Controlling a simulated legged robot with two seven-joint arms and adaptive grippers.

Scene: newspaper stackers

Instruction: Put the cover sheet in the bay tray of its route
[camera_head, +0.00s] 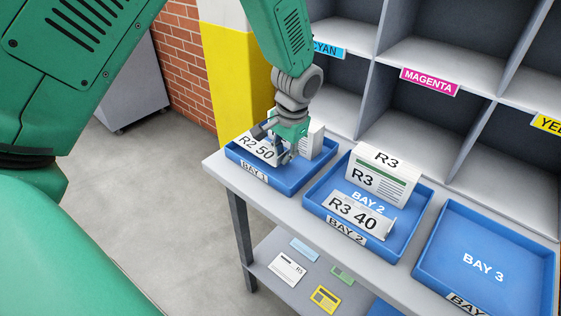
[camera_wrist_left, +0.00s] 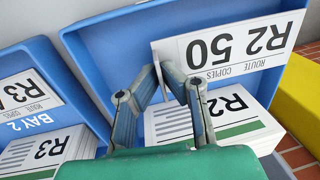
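The cover sheet (camera_head: 257,148), printed R2 50, is at the front of the blue BAY 1 tray (camera_head: 283,184). In the left wrist view the sheet (camera_wrist_left: 240,45) shows a white tab at its edge. My left gripper (camera_head: 283,152) reaches down over this tray. In the wrist view its fingertips (camera_wrist_left: 159,68) close in on either side of the tab. A paper bundle marked R2 (camera_wrist_left: 222,115) stands in the same tray, partly hidden by the gripper in the head view. My right gripper is not in view.
The BAY 2 tray (camera_head: 318,201) holds an R3 bundle (camera_head: 383,178) and an R3 40 sheet (camera_head: 355,215). The BAY 3 tray (camera_head: 485,262) is empty. Labelled cubbies (camera_head: 430,80) stand behind. Cards (camera_head: 288,268) lie on the lower shelf.

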